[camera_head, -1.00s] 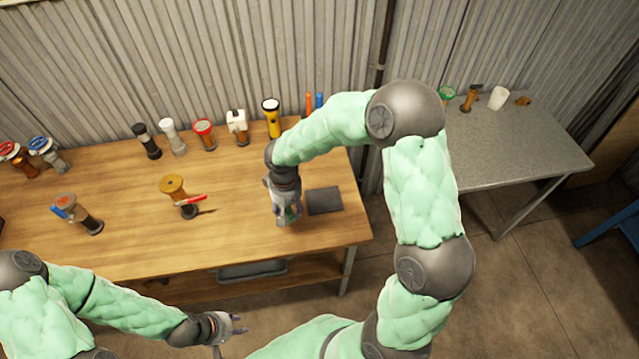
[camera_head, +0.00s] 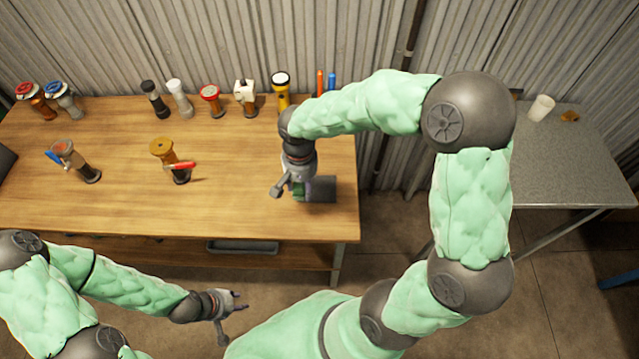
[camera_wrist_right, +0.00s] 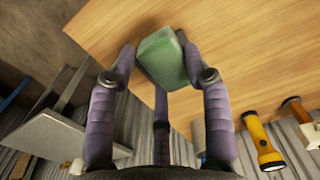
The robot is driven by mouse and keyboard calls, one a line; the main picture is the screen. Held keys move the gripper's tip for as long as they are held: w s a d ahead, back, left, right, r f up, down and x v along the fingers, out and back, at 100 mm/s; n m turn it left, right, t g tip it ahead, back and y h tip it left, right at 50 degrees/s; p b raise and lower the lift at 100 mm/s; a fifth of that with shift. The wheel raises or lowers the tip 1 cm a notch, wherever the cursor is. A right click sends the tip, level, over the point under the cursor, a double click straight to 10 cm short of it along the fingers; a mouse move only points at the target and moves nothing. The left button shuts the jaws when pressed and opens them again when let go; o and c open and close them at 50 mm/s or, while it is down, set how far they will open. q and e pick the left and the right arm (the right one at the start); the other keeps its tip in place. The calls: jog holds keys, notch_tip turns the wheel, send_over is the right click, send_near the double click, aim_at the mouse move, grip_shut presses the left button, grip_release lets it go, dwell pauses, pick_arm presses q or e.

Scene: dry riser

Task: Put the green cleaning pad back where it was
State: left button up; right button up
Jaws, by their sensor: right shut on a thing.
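The green cleaning pad (camera_wrist_right: 158,55) is a small green block between the purple fingers of my right gripper (camera_wrist_right: 156,62) in the right wrist view. In the head view this right gripper (camera_head: 299,192) is shut on the pad above the right end of the wooden table, and only a bit of green shows. A dark square mat (camera_head: 323,188) lies beside and partly behind the gripper. I cannot tell the pad's height above the table. My left gripper (camera_head: 239,301) is empty, its fingers apart, in front of the table's front edge.
The wooden table (camera_head: 110,218) carries a back row of several flashlights and posts, including a yellow flashlight (camera_head: 281,92). A brown-topped post (camera_head: 172,160) with a red piece stands mid-table. A grey side table (camera_head: 560,165) holds a white cup (camera_head: 541,108).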

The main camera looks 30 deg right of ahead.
jog(key=w+d+f, duration=0.1)
jog(key=d+f, duration=0.1)
jog(key=w+d+f+b, duration=0.1)
jog(key=d+f, duration=0.1)
jog(key=d, duration=0.1)
jog(key=w+d+f+b, duration=0.1)
jog(key=w+d+f, duration=0.1)
jog(key=f, duration=0.1)
jog(key=shift+w+d, duration=0.1)
jog(key=shift+d, duration=0.15)
jog(key=shift+w+d+f+b, duration=0.1)
jog(key=shift+d+f+b, duration=0.1)
jog(key=shift+f+b, duration=0.15)
notch_tip(320, 180, down, 3)
jog(key=shift+w+d+f+b, duration=0.1)
jog(key=shift+f+b, duration=0.05)
jog(key=shift+b, duration=0.35)
